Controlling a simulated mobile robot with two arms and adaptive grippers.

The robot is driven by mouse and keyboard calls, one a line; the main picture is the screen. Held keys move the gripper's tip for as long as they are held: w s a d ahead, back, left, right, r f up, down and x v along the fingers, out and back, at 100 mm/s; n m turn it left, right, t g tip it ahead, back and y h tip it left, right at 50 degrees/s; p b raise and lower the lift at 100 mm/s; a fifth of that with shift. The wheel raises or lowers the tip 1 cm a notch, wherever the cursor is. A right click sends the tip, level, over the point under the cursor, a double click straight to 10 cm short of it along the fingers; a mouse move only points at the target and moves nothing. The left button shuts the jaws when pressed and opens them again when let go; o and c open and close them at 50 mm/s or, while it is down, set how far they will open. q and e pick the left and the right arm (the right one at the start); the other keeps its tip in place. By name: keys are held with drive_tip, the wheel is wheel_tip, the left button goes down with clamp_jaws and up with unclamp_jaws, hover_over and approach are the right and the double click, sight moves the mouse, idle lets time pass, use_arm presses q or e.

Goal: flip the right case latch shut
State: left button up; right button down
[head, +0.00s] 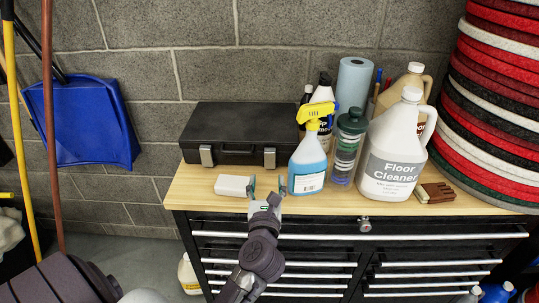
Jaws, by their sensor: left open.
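A black case (238,123) lies closed on the wooden top of the cabinet, against the block wall, with a handle on its front. It has two grey latches on its front face. The right case latch (269,158) is near the spray bottle; the left latch (207,156) is at the other end. Whether the right latch is fully down is too small to tell. My left gripper (266,186) is open and empty, in front of and a little below the right latch in the picture, with no visible contact. My right gripper is not in view.
A blue spray bottle (308,160) with a yellow head stands just right of the right latch. A white block (233,186) lies left of my gripper. A green-lidded bottle (347,148), a floor cleaner jug (394,155) and a brown brush (436,193) crowd the right side. Stacked pads (490,110) rise beyond.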

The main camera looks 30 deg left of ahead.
sight(270, 154)
use_arm(q)
drive_tip(key=x, duration=0.4)
drive_tip(key=shift+w+r+p, duration=0.1)
drive_tip(key=shift+w+p, duration=0.1)
drive_tip(key=shift+p, duration=0.2)
drive_tip(key=x, duration=0.5)
drive_tip(key=shift+w+p, duration=0.25)
drive_tip(key=shift+p, duration=0.1)
drive_tip(key=shift+w+a, duration=0.25)
drive_tip(key=shift+w, duration=0.15)
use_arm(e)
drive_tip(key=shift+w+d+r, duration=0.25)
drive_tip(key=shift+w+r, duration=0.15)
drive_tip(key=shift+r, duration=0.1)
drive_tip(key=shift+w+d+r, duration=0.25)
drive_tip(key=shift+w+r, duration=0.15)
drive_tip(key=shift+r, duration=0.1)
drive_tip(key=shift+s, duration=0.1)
